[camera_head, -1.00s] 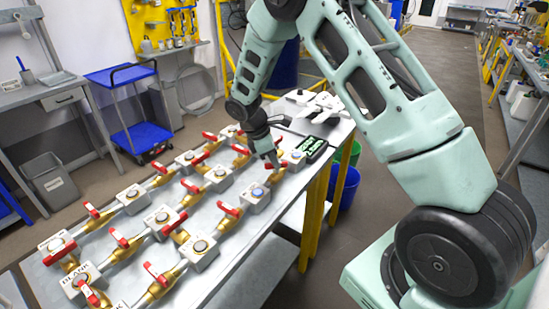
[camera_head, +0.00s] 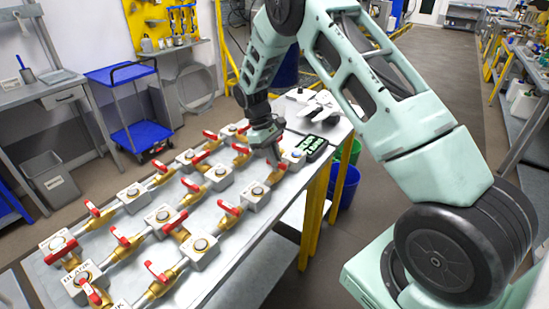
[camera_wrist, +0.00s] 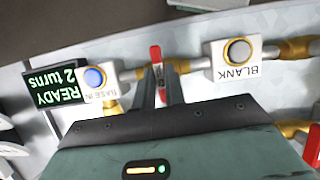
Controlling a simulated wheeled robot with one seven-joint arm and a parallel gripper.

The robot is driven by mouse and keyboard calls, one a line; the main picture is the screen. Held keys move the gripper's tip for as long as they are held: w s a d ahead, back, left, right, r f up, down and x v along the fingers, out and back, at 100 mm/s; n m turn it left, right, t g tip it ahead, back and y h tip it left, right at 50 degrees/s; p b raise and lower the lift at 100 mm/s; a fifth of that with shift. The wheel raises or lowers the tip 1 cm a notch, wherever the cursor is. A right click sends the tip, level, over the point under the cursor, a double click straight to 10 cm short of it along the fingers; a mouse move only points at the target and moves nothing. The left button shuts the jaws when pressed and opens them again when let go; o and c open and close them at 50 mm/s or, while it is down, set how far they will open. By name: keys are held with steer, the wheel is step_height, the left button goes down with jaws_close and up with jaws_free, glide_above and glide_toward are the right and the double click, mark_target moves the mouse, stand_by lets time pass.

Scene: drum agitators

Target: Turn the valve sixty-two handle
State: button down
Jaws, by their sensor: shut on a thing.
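My gripper (camera_wrist: 160,88) is shut on a red lever handle (camera_wrist: 155,56), with one finger on each side of it in the wrist view. The handle sits on a brass valve in a pipe between two white boxes. The box on the left (camera_wrist: 97,84) has a blue button and a label that reads BASE IN. The box on the right (camera_wrist: 232,62) has a grey button and reads BLANK. In the head view my gripper (camera_head: 275,158) is at the far right end of the valve table, and its fingers partly hide this valve. No number sixty-two is readable.
A dark display (camera_wrist: 55,88) beside the BASE IN box shows READY and 2 turns in green. Several other red-handled valves and button boxes fill the grey table (camera_head: 240,262). A blue cart (camera_head: 135,110) stands behind it. Blue and green bins are under the table's right end.

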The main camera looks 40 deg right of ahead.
steer(key=shift+m, duration=0.3)
steer(key=c, duration=1.5)
jaws_free()
steer(key=shift+o, duration=0.2)
steer(key=b+v, duration=0.3)
steer(key=v, duration=1.4)
steer(key=shift+r+b, duration=0.25)
steer(key=shift+b, duration=0.05)
steer(key=shift+w, duration=0.1)
